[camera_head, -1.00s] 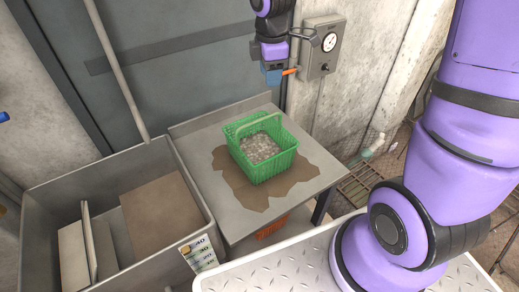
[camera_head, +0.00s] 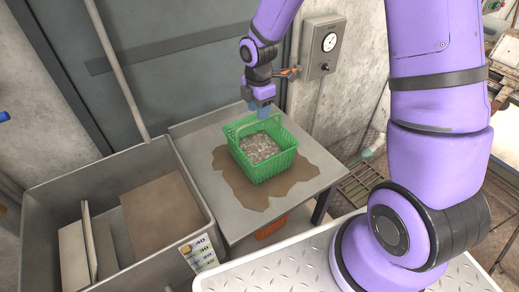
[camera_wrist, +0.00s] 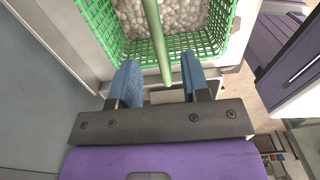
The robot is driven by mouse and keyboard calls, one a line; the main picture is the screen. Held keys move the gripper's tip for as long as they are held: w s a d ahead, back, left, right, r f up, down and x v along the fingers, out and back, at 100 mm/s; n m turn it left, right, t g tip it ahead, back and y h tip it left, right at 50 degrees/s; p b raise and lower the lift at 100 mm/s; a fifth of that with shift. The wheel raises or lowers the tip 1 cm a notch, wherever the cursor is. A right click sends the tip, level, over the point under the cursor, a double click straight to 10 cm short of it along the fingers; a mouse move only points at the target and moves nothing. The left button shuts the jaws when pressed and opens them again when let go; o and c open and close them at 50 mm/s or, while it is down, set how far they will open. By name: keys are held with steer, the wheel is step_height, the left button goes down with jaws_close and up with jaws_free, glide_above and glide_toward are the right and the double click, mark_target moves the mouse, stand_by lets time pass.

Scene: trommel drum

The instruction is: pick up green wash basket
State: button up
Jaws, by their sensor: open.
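The green wash basket (camera_head: 265,158) stands upright on a metal table, filled with pale pebbles (camera_head: 260,147). Its handle (camera_head: 240,128) arches above the rim. My gripper (camera_head: 262,113) is above the back side of the basket, pointing down. In the wrist view my gripper (camera_wrist: 158,75) has its two blue fingers apart. The basket handle (camera_wrist: 155,35) runs up the picture, its lower end showing in the gap between the fingers. The basket's green mesh wall (camera_wrist: 205,42) lies beyond the fingertips. I cannot tell whether the fingers touch the handle.
The metal table (camera_head: 195,150) has a brown wet patch (camera_head: 240,195) around the basket. A deep grey bin (camera_head: 45,200) with flat boards stands at left. An orange basket (camera_head: 270,228) sits under the table. A gauge box (camera_head: 322,48) hangs on the wall behind.

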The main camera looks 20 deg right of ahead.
steer(key=f, duration=0.4)
steer(key=shift+d+f, duration=0.2)
steer(key=shift+f, duration=0.2)
jaws_close()
steer(key=shift+w, duration=0.1)
stand_by(0.9)
